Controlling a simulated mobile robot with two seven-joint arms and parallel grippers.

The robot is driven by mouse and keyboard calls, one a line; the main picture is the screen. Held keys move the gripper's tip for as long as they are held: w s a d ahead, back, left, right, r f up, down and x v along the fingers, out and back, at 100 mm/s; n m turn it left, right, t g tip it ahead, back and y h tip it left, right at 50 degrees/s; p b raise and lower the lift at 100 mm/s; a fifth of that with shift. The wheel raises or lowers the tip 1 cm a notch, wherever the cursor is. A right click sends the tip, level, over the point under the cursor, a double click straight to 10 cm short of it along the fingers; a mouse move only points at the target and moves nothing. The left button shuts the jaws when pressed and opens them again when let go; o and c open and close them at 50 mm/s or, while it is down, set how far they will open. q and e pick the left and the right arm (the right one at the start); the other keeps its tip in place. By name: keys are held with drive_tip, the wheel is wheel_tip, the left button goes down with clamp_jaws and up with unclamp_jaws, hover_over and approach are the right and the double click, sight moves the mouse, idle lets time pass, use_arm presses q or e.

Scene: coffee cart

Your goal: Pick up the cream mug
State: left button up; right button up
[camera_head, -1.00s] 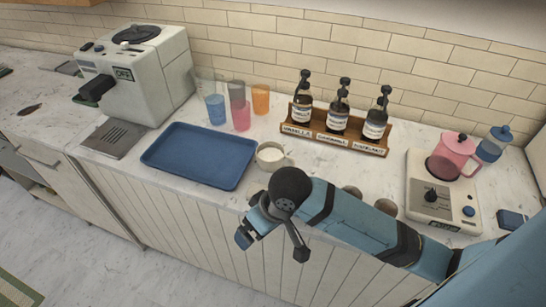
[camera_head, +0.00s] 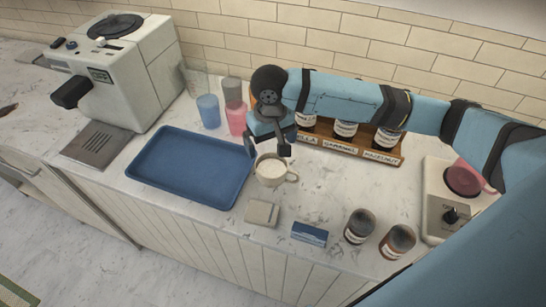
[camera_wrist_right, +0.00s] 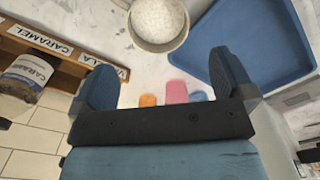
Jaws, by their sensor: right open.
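The cream mug (camera_head: 268,173) stands upright on the counter just right of the blue tray, its handle pointing right in the head view. Pale, speckled contents show inside it. In the right wrist view the mug (camera_wrist_right: 158,45) is at the top middle, beyond the fingertips and partly cut off by the frame. My right gripper (camera_head: 269,147) is open and empty, pointing down just behind the mug in the head view. Its two fingers (camera_wrist_right: 160,68) are spread wide with nothing between them. My left gripper is not in view.
The blue tray (camera_head: 160,183) lies left of the mug. Cups, including a pink one (camera_head: 236,122), stand behind. A wooden rack (camera_head: 345,148) of syrup bottles is partly hidden by my arm. A beige block (camera_head: 262,213), a blue box (camera_head: 310,233) and two jars (camera_head: 359,226) stand in front.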

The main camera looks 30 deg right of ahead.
drive_tip(key=f, duration=0.1)
hover_over(272, 174)
drive_tip(key=s+a, duration=0.1)
drive_tip(key=s, duration=0.1)
drive_tip(key=f, duration=0.7)
drive_tip(key=shift+w+f, duration=0.2)
drive_tip(key=shift+f, duration=0.1)
drive_tip(key=f, duration=0.2)
drive_tip(key=f+p, duration=0.1)
drive_tip(key=f, duration=0.1)
drive_tip(key=shift+s+f, duration=0.1)
drive_tip(key=shift+s, duration=0.2)
drive_tip(key=shift+f, duration=0.45)
drive_tip(key=c, duration=0.7)
drive_tip(key=shift+c, duration=0.4)
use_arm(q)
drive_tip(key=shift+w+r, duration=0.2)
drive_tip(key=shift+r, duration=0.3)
use_arm(e)
drive_tip(key=shift+r, duration=0.15)
